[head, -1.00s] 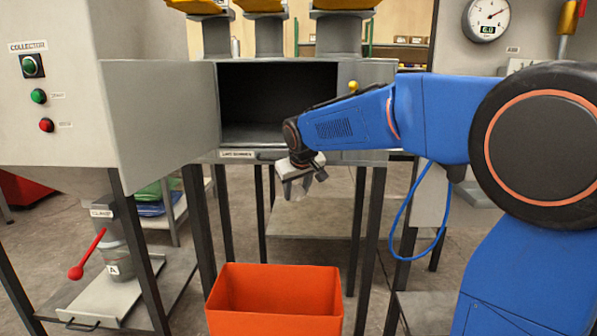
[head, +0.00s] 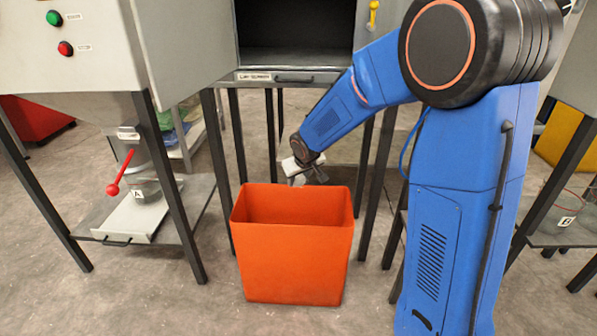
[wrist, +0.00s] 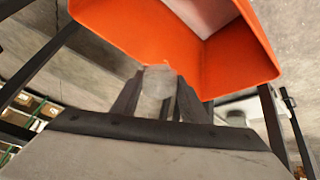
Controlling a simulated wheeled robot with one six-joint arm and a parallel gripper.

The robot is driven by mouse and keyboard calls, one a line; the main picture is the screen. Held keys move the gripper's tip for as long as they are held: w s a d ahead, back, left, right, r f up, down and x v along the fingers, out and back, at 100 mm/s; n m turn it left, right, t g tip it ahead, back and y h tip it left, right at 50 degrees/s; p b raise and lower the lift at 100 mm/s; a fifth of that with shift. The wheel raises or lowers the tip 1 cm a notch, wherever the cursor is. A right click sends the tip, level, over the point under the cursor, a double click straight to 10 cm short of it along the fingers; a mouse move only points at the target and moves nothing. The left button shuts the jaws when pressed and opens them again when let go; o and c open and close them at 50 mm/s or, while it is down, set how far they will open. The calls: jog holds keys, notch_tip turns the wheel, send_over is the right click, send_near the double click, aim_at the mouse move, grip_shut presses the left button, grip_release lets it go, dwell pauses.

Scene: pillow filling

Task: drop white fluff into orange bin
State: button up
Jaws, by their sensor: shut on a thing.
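The orange bin (head: 295,250) stands upright on the floor with its top open; its rim and inside also show upside down in the wrist view (wrist: 235,62). My gripper (head: 307,178) hangs just above the bin's far rim in the head view. In the wrist view, my gripper (wrist: 158,98) is shut on a pale, translucent tuft of white fluff (wrist: 157,85) between its dark fingers. The fluff overlaps the bin's near rim in that view. In the head view the fluff is too small to tell from the gripper.
An open dark chamber (head: 295,30) on black legs stands behind the bin. A grey collector cabinet (head: 75,65) is at the left, with a red lever (head: 120,175) and a low metal shelf (head: 130,220) below. The floor in front of the bin is clear.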

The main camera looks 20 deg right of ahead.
aim_at(299, 185)
jog(key=shift+f, duration=2.2)
jog(key=o, duration=1.1)
jog(key=shift+r, duration=0.1)
jog(key=v, duration=1.7)
jog(key=shift+s+r, duration=0.1)
jog(key=shift+s, duration=0.05)
